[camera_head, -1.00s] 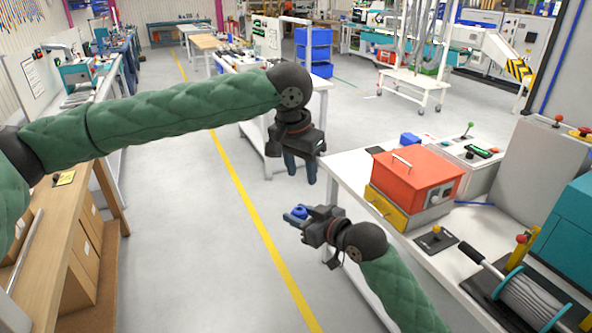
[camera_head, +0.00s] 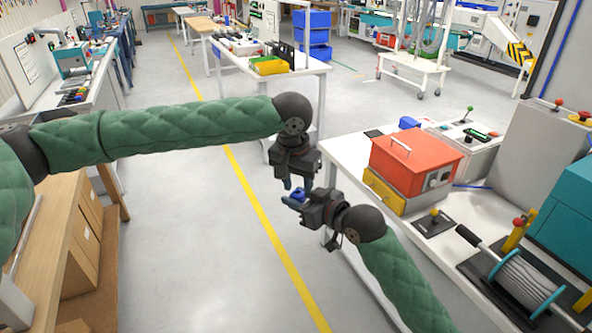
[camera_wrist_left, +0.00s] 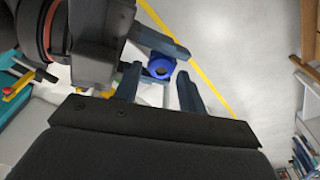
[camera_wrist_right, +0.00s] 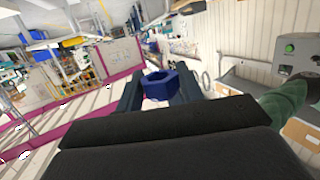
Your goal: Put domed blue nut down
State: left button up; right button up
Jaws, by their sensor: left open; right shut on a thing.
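The blue nut (camera_head: 299,196) is held between the fingers of my right gripper (camera_head: 291,201), above the floor beside the workbench. In the right wrist view the nut (camera_wrist_right: 160,86) shows flat hexagonal sides, with one finger on each side. In the left wrist view the nut (camera_wrist_left: 160,68) shows a dark round opening. My left gripper (camera_head: 296,184) is open, just above and beside the nut. Its two fingers straddle the nut in the left wrist view; I cannot tell whether they touch it.
A wooden cabinet (camera_head: 75,235) stands at left. Open floor with a yellow line (camera_head: 262,228) lies between.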

aim_at(298, 196)
pick_arm(q)
jog(key=shift+w+d+f, duration=0.1)
jog(key=shift+w+f, duration=0.1)
jog(key=shift+f, duration=1.1)
jog(key=c, duration=0.6)
jog(key=shift+c, duration=0.4)
pick_arm(e)
jog(key=o, duration=1)
